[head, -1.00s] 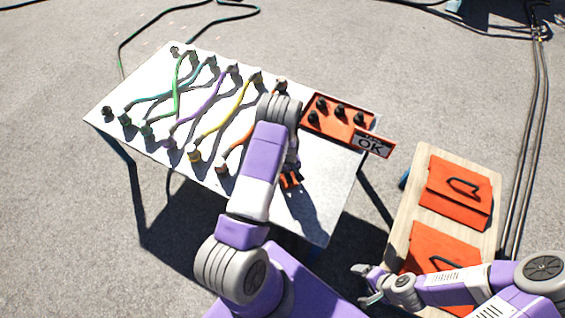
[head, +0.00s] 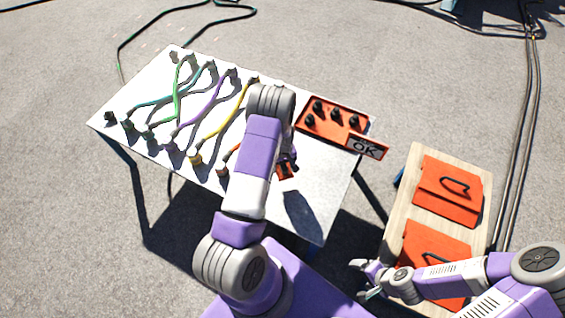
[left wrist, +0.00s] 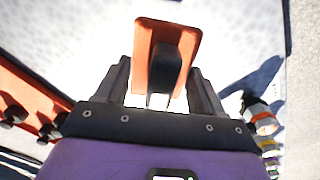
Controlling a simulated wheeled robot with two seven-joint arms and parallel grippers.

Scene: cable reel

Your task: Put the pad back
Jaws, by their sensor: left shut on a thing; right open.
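The pad (left wrist: 164,52), an orange plate with a black grip, is held between the fingers of my left gripper (left wrist: 162,88). In the head view the pad (head: 286,172) shows as a small orange patch over the bare right part of the white table (head: 318,205), below my left gripper (head: 287,160), which my arm partly covers. I cannot tell whether the pad touches the table. My right gripper (head: 368,279) is open and empty, beside the left edge of the wooden bench.
Green, teal, purple, yellow and orange cables (head: 210,122) lie between posts on the table's left. An orange tray (head: 328,127) with black knobs and an OK sign (head: 368,147) are at its right edge. The wooden bench (head: 416,166) carries two orange holders (head: 449,190).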

